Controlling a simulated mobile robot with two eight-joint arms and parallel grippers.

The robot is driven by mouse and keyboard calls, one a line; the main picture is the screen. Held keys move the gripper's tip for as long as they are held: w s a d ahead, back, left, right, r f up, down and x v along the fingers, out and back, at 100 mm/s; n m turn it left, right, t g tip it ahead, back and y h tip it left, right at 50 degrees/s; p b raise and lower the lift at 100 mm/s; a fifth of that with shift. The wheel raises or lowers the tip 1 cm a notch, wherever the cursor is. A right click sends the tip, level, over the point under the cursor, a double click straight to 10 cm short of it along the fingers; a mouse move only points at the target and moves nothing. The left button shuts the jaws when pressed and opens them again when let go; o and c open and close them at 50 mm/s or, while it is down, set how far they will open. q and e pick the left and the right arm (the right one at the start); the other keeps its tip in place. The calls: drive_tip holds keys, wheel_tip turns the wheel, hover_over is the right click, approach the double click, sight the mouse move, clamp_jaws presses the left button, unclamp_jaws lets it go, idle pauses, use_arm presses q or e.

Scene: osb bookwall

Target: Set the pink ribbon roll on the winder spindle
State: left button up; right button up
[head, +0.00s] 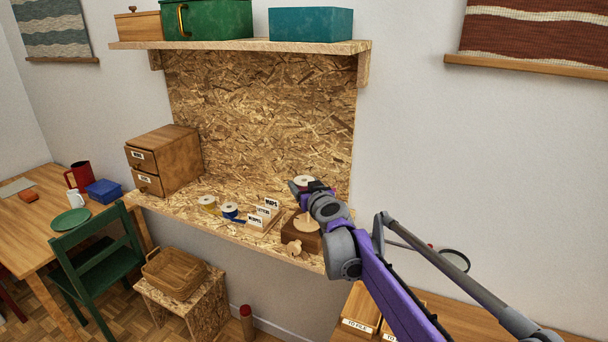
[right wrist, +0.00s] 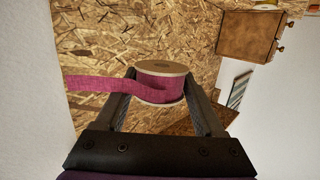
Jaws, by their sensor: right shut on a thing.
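The pink ribbon roll (right wrist: 158,88) is between the fingers of my right gripper (right wrist: 160,95) in the right wrist view, its loose tail trailing left. In the head view its pale end disc (head: 303,180) shows above the ledge, beside my right gripper (head: 314,187), which is shut on it. Below is what looks like the winder (head: 302,234), a brown wooden block with a pale round disc (head: 307,223) on top. My arm covers part of it, and I cannot make out the spindle. My left gripper is not in view.
A yellow ribbon roll (head: 207,203), a blue ribbon roll (head: 229,210) and labelled card dividers (head: 264,215) stand left of the winder on the OSB ledge (head: 190,213). A small wooden knob-like piece (head: 294,248) is at its front. A drawer box (head: 163,160) stands farther left.

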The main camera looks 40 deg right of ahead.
sight(308, 214)
drive_tip(key=shift+s+d+r, duration=0.2)
drive_tip(key=shift+d+r, duration=0.25)
drive_tip(key=shift+r, duration=0.1)
drive_tip(key=shift+s+f+b, duration=0.1)
drive_tip(key=shift+f+b, duration=0.55)
drive_tip(key=shift+f, duration=1.15)
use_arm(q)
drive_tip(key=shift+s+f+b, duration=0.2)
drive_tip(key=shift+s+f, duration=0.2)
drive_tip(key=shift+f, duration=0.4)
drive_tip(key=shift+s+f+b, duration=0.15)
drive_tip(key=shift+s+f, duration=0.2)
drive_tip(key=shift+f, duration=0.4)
use_arm(e)
drive_tip(key=shift+f, duration=1)
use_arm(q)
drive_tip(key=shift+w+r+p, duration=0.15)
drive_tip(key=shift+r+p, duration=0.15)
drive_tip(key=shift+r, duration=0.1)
use_arm(e)
drive_tip(key=shift+a+f, duration=0.1)
drive_tip(key=shift+f, duration=0.05)
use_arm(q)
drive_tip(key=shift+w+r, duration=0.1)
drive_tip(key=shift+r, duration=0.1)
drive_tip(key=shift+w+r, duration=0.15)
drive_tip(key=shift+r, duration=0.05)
